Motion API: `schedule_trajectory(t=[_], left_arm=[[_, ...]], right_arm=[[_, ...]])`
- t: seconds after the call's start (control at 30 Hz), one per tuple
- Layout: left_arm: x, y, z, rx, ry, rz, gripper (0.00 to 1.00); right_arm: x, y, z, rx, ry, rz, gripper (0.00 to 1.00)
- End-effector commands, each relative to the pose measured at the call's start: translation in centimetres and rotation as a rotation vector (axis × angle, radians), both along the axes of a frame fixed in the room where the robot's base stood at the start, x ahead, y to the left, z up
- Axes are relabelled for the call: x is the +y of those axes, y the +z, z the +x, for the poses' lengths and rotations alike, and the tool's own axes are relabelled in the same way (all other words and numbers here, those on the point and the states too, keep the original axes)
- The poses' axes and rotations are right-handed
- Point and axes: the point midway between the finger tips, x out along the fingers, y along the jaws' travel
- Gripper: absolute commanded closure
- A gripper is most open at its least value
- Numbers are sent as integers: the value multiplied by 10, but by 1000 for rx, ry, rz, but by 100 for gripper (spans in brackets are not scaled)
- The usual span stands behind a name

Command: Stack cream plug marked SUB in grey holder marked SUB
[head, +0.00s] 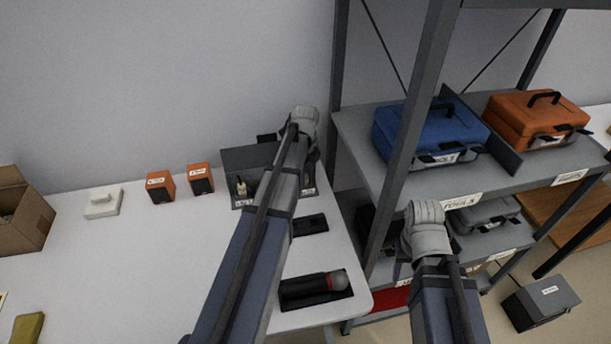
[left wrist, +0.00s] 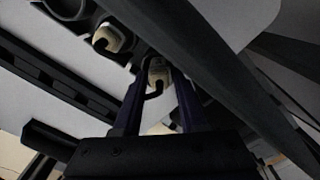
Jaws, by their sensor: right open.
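The grey holder (head: 237,163) stands at the back of the white table, partly hidden behind my left arm. A cream plug (head: 241,189) shows at its front. In the left wrist view one cream plug with a black cable (left wrist: 158,74) lies between the fingertips of my left gripper (left wrist: 159,88); whether they press on it is unclear. Another cream plug (left wrist: 105,39) sits in a dark slot to the upper left. No SUB marking is readable. My right gripper (head: 402,270) is open, mostly hidden below its wrist, in front of the shelf rack.
Two orange speakers (head: 160,187), a white box (head: 103,203) and a cardboard box (head: 22,213) stand left on the table. A microphone (head: 316,287) lies on a dark mat near the right edge. The metal rack (head: 410,125) holds a blue case (head: 428,132) and an orange case (head: 535,120).

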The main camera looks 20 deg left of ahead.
Motion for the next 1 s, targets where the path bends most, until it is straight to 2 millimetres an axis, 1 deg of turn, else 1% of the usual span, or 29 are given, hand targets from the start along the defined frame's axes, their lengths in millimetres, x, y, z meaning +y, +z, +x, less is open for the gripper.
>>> schedule_trajectory(t=[0.27,0.47,0.67,1.0], left_arm=[[0,5,0,0,0,0,59],[0,21,0,0,0,0,59],[0,48,0,0,0,0,59],[0,100,0,0,0,0,59]], right_arm=[[0,5,0,0,0,0,50],[0,21,0,0,0,0,50],[0,48,0,0,0,0,50],[0,100,0,0,0,0,50]])
